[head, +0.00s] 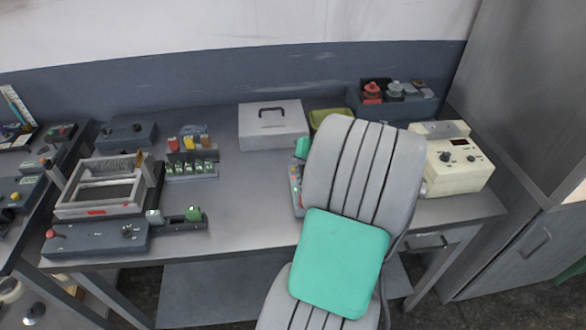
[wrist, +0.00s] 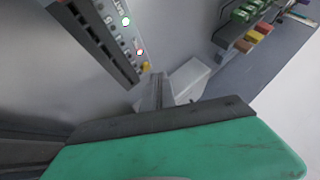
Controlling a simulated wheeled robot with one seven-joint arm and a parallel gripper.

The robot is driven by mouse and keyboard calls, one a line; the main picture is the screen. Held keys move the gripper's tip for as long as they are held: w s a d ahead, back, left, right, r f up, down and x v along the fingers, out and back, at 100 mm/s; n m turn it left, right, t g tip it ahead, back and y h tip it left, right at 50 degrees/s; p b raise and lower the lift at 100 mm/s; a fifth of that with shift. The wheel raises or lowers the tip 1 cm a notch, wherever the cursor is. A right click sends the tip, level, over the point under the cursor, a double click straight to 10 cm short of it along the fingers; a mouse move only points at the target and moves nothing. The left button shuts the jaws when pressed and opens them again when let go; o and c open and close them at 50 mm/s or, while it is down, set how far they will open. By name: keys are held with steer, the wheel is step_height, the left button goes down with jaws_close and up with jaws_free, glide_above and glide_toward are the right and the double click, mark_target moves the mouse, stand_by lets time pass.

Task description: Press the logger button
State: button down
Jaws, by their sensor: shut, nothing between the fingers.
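A grey control panel (wrist: 112,24) with small lit spots and a yellow knob (wrist: 145,65) shows at the upper left of the wrist view. A narrow strip of it (head: 295,188) also shows in the head view, mostly hidden behind my arm. I cannot tell which of its small round parts is the logger button. My gripper (wrist: 157,80) is shut and empty; its thin grey fingers show together in the wrist view, just below the yellow knob in the picture. I cannot tell its height above the bench.
A pale case with a handle (head: 255,130) stands at the back. A cream instrument (head: 459,170) stands right. Racks of green and coloured parts (head: 190,170) and a framed device (head: 85,207) are left. The bench (head: 245,210) is bare between them and my arm.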

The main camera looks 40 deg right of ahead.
steer(key=shift+f, duration=0.25)
steer(key=shift+f+b, duration=0.4)
steer(key=shift+f, duration=0.1)
stand_by(0.4)
steer(key=shift+r, duration=0.1)
steer(key=shift+r+p, duration=0.65)
steer(key=shift+r, duration=0.2)
steer(key=shift+r+p, duration=2.1)
steer(key=shift+r, duration=0.9)
